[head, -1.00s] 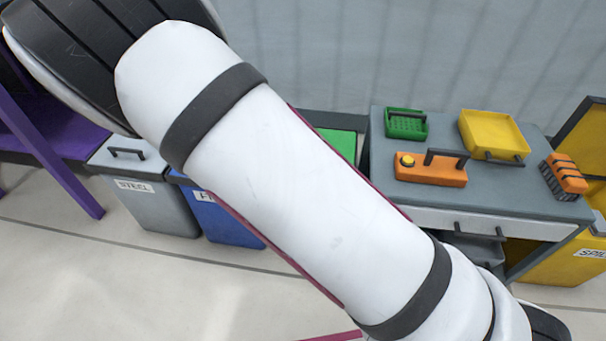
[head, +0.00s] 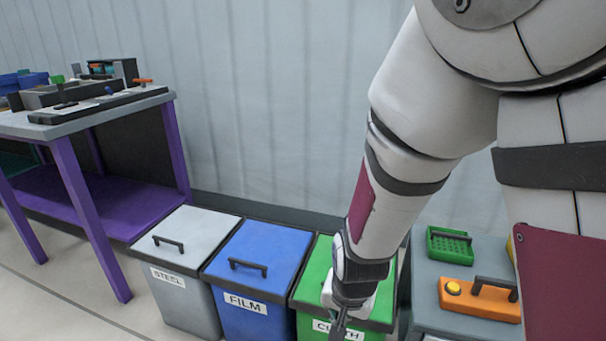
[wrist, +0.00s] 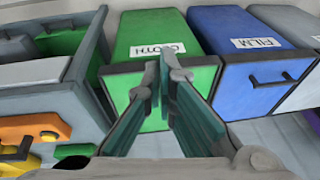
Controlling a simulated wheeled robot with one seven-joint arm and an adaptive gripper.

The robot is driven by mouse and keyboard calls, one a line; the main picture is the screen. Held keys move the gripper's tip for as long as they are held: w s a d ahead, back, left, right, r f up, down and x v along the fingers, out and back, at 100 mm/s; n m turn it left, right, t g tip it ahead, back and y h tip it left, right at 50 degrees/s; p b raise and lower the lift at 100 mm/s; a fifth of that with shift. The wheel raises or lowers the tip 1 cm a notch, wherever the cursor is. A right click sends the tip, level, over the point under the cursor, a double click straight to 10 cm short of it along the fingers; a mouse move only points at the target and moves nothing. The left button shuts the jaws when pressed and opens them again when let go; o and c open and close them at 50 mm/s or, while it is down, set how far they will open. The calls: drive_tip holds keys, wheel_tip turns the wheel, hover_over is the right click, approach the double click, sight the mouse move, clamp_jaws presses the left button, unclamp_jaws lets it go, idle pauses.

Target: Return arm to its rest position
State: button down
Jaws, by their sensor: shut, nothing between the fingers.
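My gripper (head: 338,328) hangs pointing down in front of the green bin (head: 314,268) labelled CLOTH in the head view. Its lower end is cut off by the bottom edge there. In the wrist view my gripper (wrist: 158,75) has its fingertips together with nothing between them. The fingers overlap the green bin (wrist: 150,35) in that picture; I cannot tell how far apart they are. My arm is bent and fills the right side of the head view.
A blue FILM bin (head: 258,255) and a grey STEEL bin (head: 185,245) stand left of the green one. A grey cart (head: 432,305) with a green tray (head: 449,246) and an orange box (head: 478,300) stands right. A purple-legged table (head: 95,118) is at far left.

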drive_tip(key=s+d+r+n+g+y, duration=0.1)
drive_tip(key=s+d+r, duration=0.2)
drive_tip(key=s+r, duration=0.35)
drive_tip(key=s+d+r+n+g+y, duration=0.1)
drive_tip(key=s+d+r, duration=0.1)
drive_tip(key=s+r, duration=0.45)
drive_tip(key=s+d+r+n+g+h, duration=0.1)
drive_tip(key=s+d+r, duration=0.25)
drive_tip(key=s, duration=0.35)
drive_tip(key=s+d+r+n+h, duration=0.1)
drive_tip(key=s+d+r, duration=0.2)
drive_tip(key=s+r, duration=0.3)
wheel_tip(320, 180, up, 32)
drive_tip(key=t+p, duration=0.4)
drive_tip(key=p, duration=2.7)
drive_tip(key=shift+s+d+f, duration=0.2)
drive_tip(key=shift+s, duration=0.15)
